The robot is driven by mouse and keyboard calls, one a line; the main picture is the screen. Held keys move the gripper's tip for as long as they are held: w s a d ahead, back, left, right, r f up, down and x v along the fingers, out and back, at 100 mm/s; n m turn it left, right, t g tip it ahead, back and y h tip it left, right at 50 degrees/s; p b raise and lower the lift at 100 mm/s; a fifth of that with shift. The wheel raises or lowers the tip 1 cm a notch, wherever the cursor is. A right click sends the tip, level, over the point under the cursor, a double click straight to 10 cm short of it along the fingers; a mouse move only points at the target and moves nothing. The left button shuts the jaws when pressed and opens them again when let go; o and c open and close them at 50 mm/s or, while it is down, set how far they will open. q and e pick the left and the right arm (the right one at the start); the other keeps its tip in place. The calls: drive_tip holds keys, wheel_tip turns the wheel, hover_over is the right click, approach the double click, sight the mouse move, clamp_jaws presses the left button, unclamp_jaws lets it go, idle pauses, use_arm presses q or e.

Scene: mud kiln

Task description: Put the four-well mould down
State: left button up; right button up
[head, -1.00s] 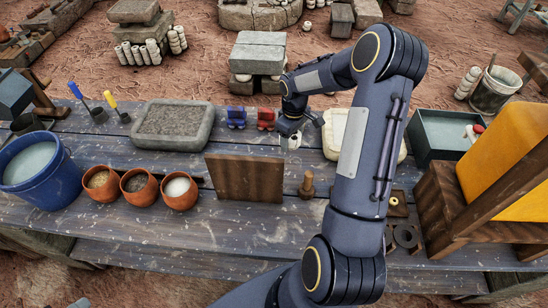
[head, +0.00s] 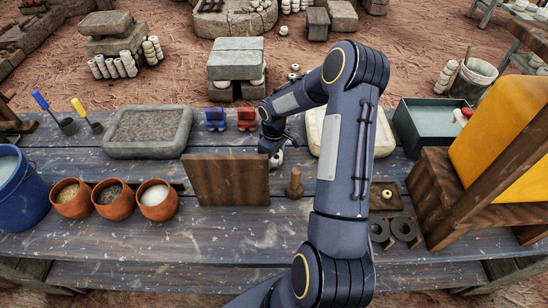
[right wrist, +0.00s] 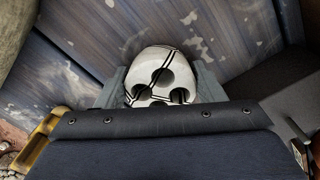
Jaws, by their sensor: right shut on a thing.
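The four-well mould (right wrist: 162,77) is a rounded white block with dark round wells and black lines. In the right wrist view it sits between the two grey fingers of my right gripper (right wrist: 160,88), which is shut on it. In the head view only a small white part of the mould (head: 277,158) shows below my right gripper (head: 273,147), over the plank table (head: 240,230). I cannot tell whether the mould touches the planks. My left gripper is not in view.
A brown upright board (head: 226,180) and a wooden peg (head: 295,184) stand just in front of the mould. Blue (head: 215,119) and red (head: 246,119) blocks are behind it to the left. A cream tray (head: 325,130) lies to the right, partly behind my arm.

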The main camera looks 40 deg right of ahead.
drive_tip(key=shift+f, duration=0.15)
drive_tip(key=o, duration=1.1)
